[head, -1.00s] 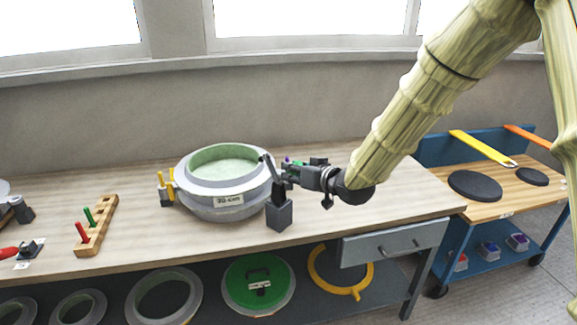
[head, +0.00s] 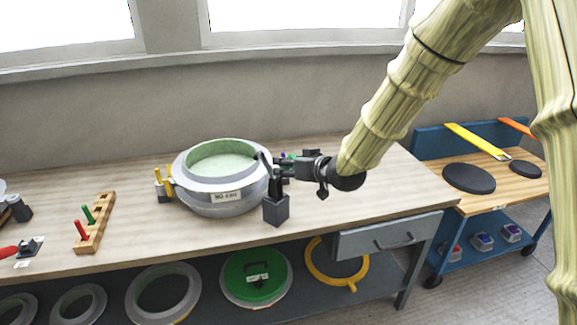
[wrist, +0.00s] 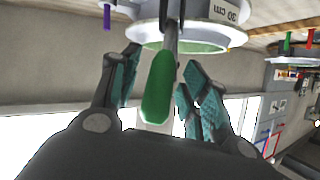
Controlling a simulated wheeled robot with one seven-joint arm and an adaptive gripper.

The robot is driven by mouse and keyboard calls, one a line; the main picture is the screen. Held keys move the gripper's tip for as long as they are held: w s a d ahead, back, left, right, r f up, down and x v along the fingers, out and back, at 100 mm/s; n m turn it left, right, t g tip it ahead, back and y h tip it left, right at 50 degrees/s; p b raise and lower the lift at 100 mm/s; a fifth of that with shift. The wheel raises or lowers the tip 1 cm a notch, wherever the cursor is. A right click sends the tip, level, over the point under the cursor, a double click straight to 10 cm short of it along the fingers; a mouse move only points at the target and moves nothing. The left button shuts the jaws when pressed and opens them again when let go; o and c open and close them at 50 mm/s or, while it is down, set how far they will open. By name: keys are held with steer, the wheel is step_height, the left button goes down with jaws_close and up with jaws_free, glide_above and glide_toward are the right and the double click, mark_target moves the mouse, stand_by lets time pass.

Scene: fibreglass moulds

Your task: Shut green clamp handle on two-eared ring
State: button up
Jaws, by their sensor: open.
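The green clamp handle (wrist: 158,92) stands between the spread fingers of my gripper (wrist: 160,78) in the wrist view, with a gap visible on both sides. A grey shaft joins it to the clamp at the mould's rim. In the head view my open gripper (head: 291,169) is at the right side of the round grey mould (head: 222,198) and largely hides that clamp. The mould has a pale green inside and a "30 cm" label. A purple handle (wrist: 107,16) shows at the left in the wrist view. I cannot make out the ring's ears.
A dark block with an upright lever (head: 276,209) stands close in front of my gripper. Yellow handles (head: 164,178) are at the mould's left. A wooden rack (head: 97,225) with red and green pegs stands further left.

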steer(key=v, duration=1.2)
